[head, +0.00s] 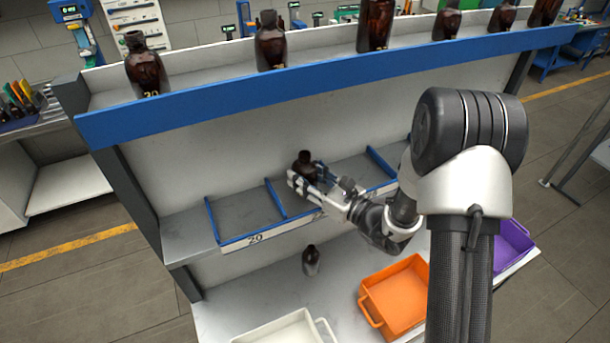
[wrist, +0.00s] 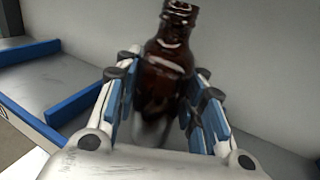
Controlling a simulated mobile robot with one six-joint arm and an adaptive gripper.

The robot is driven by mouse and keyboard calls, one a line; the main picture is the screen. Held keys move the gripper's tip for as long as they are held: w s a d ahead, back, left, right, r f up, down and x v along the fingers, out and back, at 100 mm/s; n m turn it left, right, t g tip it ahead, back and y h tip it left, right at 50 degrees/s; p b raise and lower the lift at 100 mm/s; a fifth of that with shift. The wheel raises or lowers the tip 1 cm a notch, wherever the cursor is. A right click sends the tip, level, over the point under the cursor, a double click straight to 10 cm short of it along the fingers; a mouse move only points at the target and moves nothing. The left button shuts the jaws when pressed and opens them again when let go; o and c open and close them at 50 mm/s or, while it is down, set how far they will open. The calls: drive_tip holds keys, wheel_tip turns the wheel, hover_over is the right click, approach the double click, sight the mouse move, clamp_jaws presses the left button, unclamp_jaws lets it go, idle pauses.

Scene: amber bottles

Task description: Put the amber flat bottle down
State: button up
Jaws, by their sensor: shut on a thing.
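The amber flat bottle (wrist: 166,75) is dark brown with a short ringed neck and stands roughly upright between my fingers in the wrist view. My gripper (wrist: 163,95) is shut on it, with the blue pads on both sides of the body. In the head view the bottle (head: 305,165) is at the middle shelf, in my gripper (head: 308,183), over the compartment right of the blue divider. Its base is blurred in the wrist view, and I cannot tell whether it touches the shelf.
The middle shelf (head: 240,209) has blue dividers (head: 276,198) and a "20" label. Several amber bottles stand on the top shelf (head: 210,75). Another small bottle (head: 311,262) stands on the lower surface near an orange crate (head: 397,294), a white crate (head: 285,332) and a purple crate (head: 512,242).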

drive_tip(key=o, duration=1.2)
drive_tip(key=shift+f, duration=0.1)
drive_tip(key=shift+o, duration=0.2)
drive_tip(key=shift+r, duration=0.2)
drive_tip(key=v, duration=1.2)
drive_tip(key=s+a+r+n+g+y, duration=0.2)
drive_tip(key=s+a+r+n+g, duration=0.4)
drive_tip(key=s+a+n+g, duration=0.15)
drive_tip(key=s+a+n+g+h, duration=0.3)
drive_tip(key=s+n+g, duration=0.2)
drive_tip(key=s+n, duration=0.5)
drive_tip(key=s+d+n+h, duration=0.5)
drive_tip(key=s+h, duration=0.1)
drive_tip(key=s, duration=0.1)
drive_tip(key=d+r+n+t+h, duration=0.4)
drive_tip(key=d+h, duration=0.1)
drive_tip(key=d, duration=0.3)
drive_tip(key=shift+d+h+b, duration=0.3)
drive_tip(key=shift+h+b, duration=0.05)
drive_tip(key=shift+h, duration=0.05)
